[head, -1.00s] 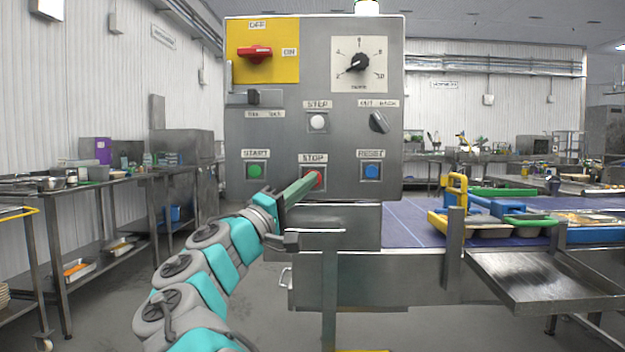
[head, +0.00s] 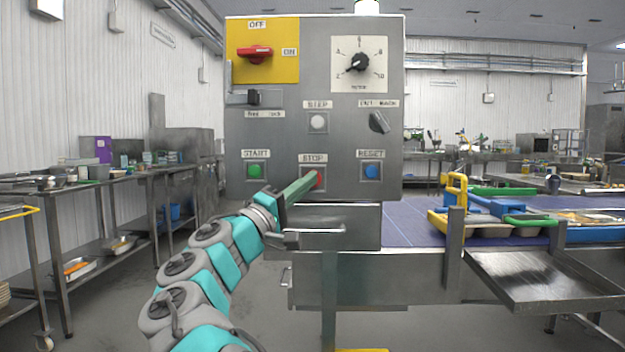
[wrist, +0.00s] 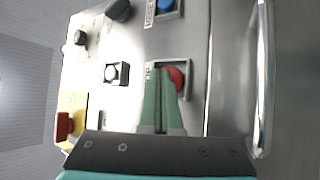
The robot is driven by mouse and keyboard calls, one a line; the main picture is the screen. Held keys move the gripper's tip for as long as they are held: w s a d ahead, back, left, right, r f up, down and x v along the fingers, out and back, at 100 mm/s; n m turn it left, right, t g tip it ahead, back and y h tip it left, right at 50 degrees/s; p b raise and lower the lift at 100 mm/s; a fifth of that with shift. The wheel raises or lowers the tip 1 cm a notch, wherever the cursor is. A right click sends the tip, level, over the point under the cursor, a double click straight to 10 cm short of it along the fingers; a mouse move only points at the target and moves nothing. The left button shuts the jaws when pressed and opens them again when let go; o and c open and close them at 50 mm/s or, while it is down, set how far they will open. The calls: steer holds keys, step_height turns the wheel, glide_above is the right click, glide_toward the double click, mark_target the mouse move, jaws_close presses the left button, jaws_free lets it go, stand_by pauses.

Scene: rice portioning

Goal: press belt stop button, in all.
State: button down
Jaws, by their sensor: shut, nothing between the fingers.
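The red stop button (head: 319,180) sits in a square frame at the lower middle of the grey control panel (head: 280,120), under a STOP label. It also shows in the wrist view (wrist: 177,78), partly covered by my fingers. My gripper (head: 312,182) has its long green fingers shut together with nothing between them. The fingertips lie over the left part of the red button in the head view. In the wrist view the tips (wrist: 161,72) overlap the button's edge; whether they touch it or press it in, I cannot tell.
The green start button (head: 255,171) is left of the stop button, the blue reset button (head: 371,172) right. A white step button (head: 318,121) is above. A metal handle bar (head: 315,231) runs below the panel. The belt (head: 415,225) with trays is to the right.

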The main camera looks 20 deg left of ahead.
steer(key=shift+w+a, duration=0.1)
steer(key=shift+w, duration=0.15)
stand_by(0.4)
steer(key=shift+s, duration=0.1)
steer(key=shift+s+d+b, duration=0.25)
steer(key=shift+s+b, duration=0.3)
steer(key=shift+s, duration=0.2)
steer(key=shift+s+d+b, duration=0.2)
steer(key=shift+s+b, duration=0.25)
steer(key=shift+s, duration=0.35)
steer(key=shift+s+d+b, duration=0.25)
steer(key=shift+s+b, duration=0.25)
steer(key=shift+s, duration=0.35)
steer(key=shift+s+d+b, duration=0.2)
steer(key=shift+s+b, duration=0.25)
steer(key=shift+s, duration=0.35)
